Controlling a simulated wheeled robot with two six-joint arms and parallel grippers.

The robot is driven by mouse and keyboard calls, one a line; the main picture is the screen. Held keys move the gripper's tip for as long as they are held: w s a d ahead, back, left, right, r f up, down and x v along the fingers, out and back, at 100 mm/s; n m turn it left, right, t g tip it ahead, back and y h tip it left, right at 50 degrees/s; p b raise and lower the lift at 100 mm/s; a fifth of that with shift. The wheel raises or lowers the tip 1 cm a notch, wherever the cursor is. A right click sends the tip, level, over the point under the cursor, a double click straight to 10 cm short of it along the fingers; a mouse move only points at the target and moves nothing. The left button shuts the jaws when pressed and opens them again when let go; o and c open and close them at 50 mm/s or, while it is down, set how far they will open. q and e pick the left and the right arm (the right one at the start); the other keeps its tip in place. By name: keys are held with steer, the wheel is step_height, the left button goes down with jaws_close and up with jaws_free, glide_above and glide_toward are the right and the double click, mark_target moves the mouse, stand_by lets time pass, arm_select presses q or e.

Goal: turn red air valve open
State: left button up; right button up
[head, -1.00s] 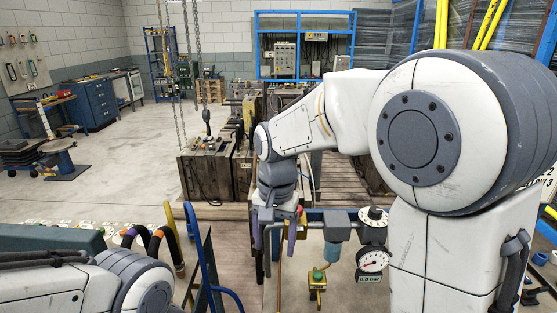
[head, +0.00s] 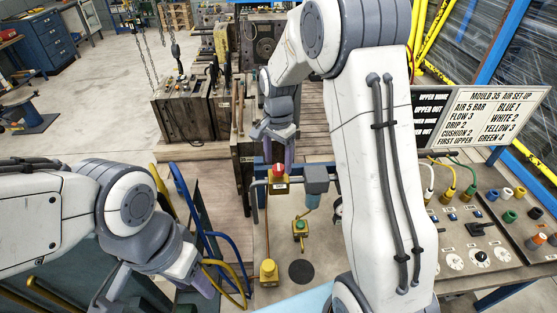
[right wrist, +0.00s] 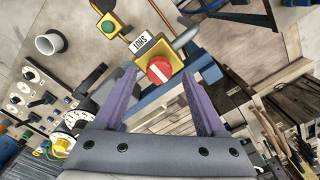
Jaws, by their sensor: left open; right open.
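The red air valve (head: 279,169) is a round red knob with a white bar, on a yellow body on the pipework. It also shows in the right wrist view (right wrist: 159,70), with a white tag reading SHUT (right wrist: 139,43) beside it. My right gripper (head: 277,156) is open, its purple fingers either side of the knob in the right wrist view (right wrist: 158,78). I cannot tell whether they touch it. My left gripper (head: 203,286) is low at the left, by the blue and yellow hoses, away from the valve.
A yellow box with a green button (head: 300,228) and a yellow knob unit (head: 268,270) stand nearer than the valve. A grey-blue filter bowl (head: 316,184) is right of it. A control panel (head: 480,235) with a set-up board (head: 490,115) is at the right. Mould blocks (head: 183,115) stand behind.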

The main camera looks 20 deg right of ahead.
steer(key=shift+f, duration=1)
steer(key=shift+c, duration=0.3)
jaws_close()
